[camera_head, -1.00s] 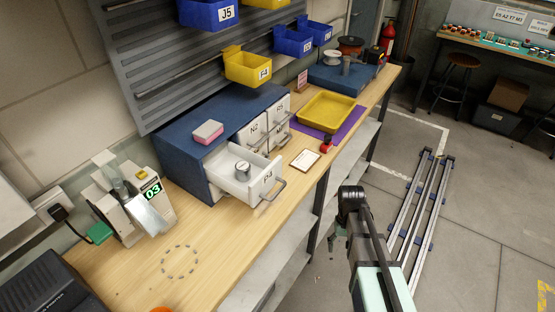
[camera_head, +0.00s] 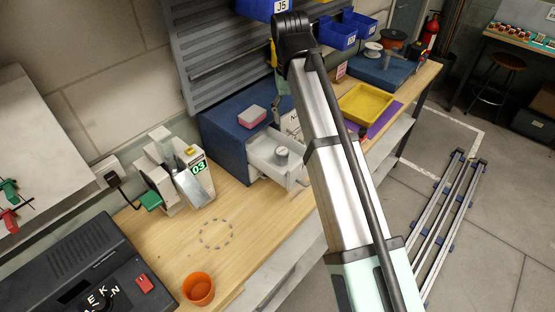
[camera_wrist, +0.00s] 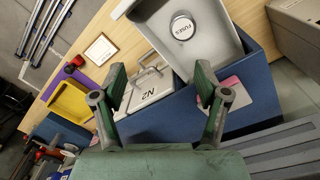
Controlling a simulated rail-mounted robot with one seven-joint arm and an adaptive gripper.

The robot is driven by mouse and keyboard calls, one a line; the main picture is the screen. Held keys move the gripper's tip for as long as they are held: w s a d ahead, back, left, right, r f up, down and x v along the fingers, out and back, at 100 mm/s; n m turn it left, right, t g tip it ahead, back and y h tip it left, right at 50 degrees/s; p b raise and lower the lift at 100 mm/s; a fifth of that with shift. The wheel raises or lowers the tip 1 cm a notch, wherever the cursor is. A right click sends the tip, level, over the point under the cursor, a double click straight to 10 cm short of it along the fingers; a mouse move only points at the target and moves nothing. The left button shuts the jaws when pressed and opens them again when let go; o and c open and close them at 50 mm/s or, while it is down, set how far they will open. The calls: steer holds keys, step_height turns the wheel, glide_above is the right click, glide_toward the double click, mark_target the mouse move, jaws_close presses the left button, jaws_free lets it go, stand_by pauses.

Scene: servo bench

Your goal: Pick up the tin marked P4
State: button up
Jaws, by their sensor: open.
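A round silver-grey tin (camera_head: 281,152) stands in the open white drawer (camera_head: 266,161) of the blue cabinet (camera_head: 230,122). In the wrist view the tin (camera_wrist: 183,26) shows from above; its lid reads something like "FUSES", and I can make out no P4 on it. My gripper (camera_wrist: 160,72) is open and empty, pointing down over the cabinet. Its fingers lie over the cabinet top and the shut drawer marked N2 (camera_wrist: 148,88), apart from the tin. In the head view my arm hides part of the drawer fronts and most of the gripper.
A pink-and-white block (camera_head: 252,116) lies on the cabinet top. A yellow tray (camera_head: 366,103) on a purple mat (camera_head: 385,122) and a framed card (camera_wrist: 101,48) are along the bench. Blue bins (camera_head: 336,35) hang above.

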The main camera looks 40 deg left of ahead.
steer(key=s+a+r, duration=0.2)
steer(key=s+r, duration=0.1)
glide_toward(282, 151)
steer(key=f, duration=0.6)
steer(key=shift+w+d, duration=0.15)
steer(key=shift+w, duration=0.15)
steer(key=shift+s+d+f+p, duration=0.1)
steer(key=shift+f+p, duration=0.65)
steer(key=shift+p, duration=0.15)
steer(key=shift+f+p, duration=0.6)
steer(key=shift+f, duration=1.25)
steer(key=c, duration=1.3)
